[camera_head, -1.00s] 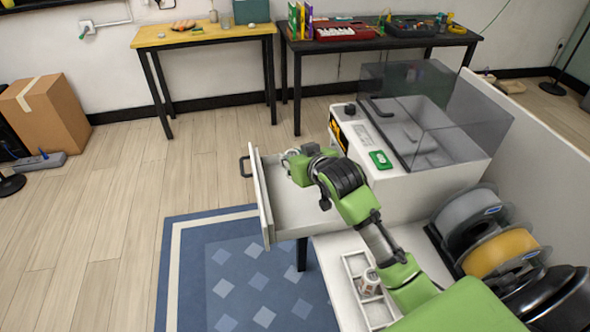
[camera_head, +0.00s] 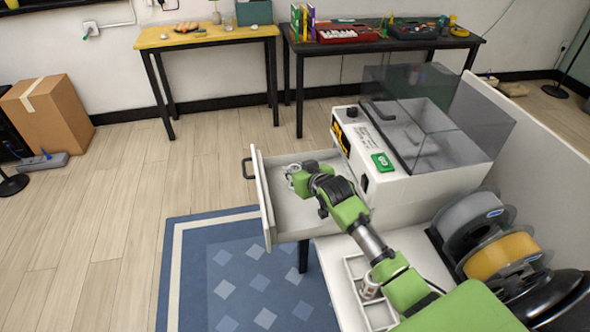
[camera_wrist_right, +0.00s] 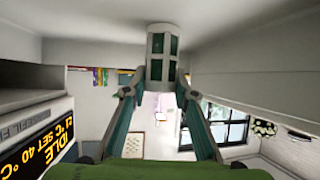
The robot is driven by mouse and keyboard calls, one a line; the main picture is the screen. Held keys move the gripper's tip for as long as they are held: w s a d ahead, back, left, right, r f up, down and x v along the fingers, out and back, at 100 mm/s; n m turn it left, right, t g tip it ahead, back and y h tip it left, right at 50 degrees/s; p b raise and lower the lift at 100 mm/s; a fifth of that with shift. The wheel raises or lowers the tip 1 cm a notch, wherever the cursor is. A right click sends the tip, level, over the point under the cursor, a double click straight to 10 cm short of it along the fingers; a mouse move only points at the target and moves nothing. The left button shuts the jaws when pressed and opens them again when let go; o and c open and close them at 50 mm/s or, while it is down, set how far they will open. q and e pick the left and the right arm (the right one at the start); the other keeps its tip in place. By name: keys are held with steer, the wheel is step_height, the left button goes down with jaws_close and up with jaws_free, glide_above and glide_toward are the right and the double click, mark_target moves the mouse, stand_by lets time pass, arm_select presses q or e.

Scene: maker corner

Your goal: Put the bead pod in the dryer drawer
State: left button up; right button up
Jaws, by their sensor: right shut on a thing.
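The bead pod (camera_wrist_right: 162,55) is a small pale cylinder with dark green windows. In the right wrist view it sits between the two fingertips of my right gripper (camera_wrist_right: 150,84), which is shut on it. The dryer drawer (camera_head: 262,205) is pulled out at the left of the white dryer (camera_head: 405,195). In the head view my right gripper (camera_head: 291,176) is low within the drawer's outline, near its front panel. The pale drawer floor fills the top of the wrist view, close to the pod's end; I cannot tell if they touch. My left gripper is not in view.
A white divided tray (camera_head: 355,268) with a small canister (camera_head: 369,286) lies under my right arm. Filament spools (camera_head: 500,253) stand at the right. The dryer's clear lid (camera_head: 415,85) is above its body. A blue rug (camera_head: 250,280) lies on the floor below.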

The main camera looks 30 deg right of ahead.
steer(key=o, duration=1.1)
steer(key=v, duration=1.2)
